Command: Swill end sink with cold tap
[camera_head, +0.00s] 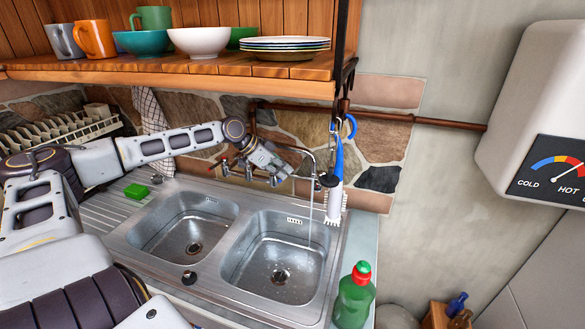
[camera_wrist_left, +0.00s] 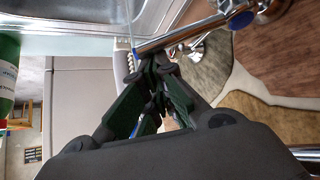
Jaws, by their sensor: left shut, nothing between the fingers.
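The end sink is the right-hand steel basin (camera_head: 235,268), with its drain and wet-looking drops on the floor. A thin stream of water (camera_head: 311,222) falls into it from the curved spout (camera_head: 303,151). My left gripper (camera_head: 284,172) is shut and empty at the taps behind the basins, left of the spout. My right gripper is not in view.
The left basin (camera_head: 154,238) shows no stream. A green sponge (camera_head: 136,191) lies on the drainer. A blue-handled brush (camera_head: 337,165) hangs right of the spout. A green bottle (camera_head: 354,300) stands at the front right. A crockery shelf (camera_head: 200,74) overhangs the back.

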